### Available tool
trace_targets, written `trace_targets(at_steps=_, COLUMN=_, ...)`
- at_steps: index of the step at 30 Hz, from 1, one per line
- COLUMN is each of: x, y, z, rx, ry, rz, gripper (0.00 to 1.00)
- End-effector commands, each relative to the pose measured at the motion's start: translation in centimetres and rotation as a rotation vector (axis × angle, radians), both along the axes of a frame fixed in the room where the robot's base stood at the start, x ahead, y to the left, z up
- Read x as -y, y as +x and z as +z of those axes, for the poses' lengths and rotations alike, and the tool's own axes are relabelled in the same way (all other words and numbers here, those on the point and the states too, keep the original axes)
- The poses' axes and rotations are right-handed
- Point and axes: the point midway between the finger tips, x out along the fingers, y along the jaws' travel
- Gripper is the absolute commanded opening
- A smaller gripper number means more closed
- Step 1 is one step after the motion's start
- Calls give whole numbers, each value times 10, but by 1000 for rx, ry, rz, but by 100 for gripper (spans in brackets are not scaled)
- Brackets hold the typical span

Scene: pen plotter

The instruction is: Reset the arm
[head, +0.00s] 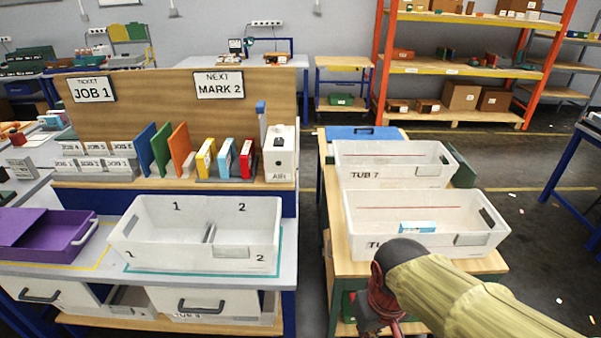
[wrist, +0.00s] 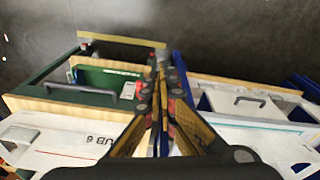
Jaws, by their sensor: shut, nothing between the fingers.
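My gripper shows in the wrist view (wrist: 161,72), its two fingers close together with nothing between them. In the head view my arm comes in from the lower right, and my gripper (head: 383,318) points down in front of the right bench. It is in front of the near white tub (head: 362,222), and the arm hides part of that tub's label. I cannot tell how close it is to the bench edge.
A blue-and-white box (head: 417,228) lies in the near tub; tub 7 (head: 350,163) stands behind it. A divided white tub (head: 150,248) and a purple tray (head: 88,236) sit on the left bench. A gap separates the benches; floor at right is mostly clear.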

Motion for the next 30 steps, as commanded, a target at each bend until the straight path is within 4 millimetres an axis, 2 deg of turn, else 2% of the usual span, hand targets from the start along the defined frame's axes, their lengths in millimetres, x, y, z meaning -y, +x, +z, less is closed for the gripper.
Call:
trace_targets(at_steps=6, x=23, y=-29, z=40, rx=165, ry=46, rz=-93, gripper=0)
trace_targets(at_steps=12, x=41, y=-38, z=79, rx=310, ry=58, rz=-152, gripper=0)
trace_targets(at_steps=15, x=47, y=-40, z=89, rx=348, ry=58, rz=-173, gripper=0)
trace_targets(at_steps=30, x=53, y=-41, z=92, rx=356, ry=55, rz=-192, gripper=0)
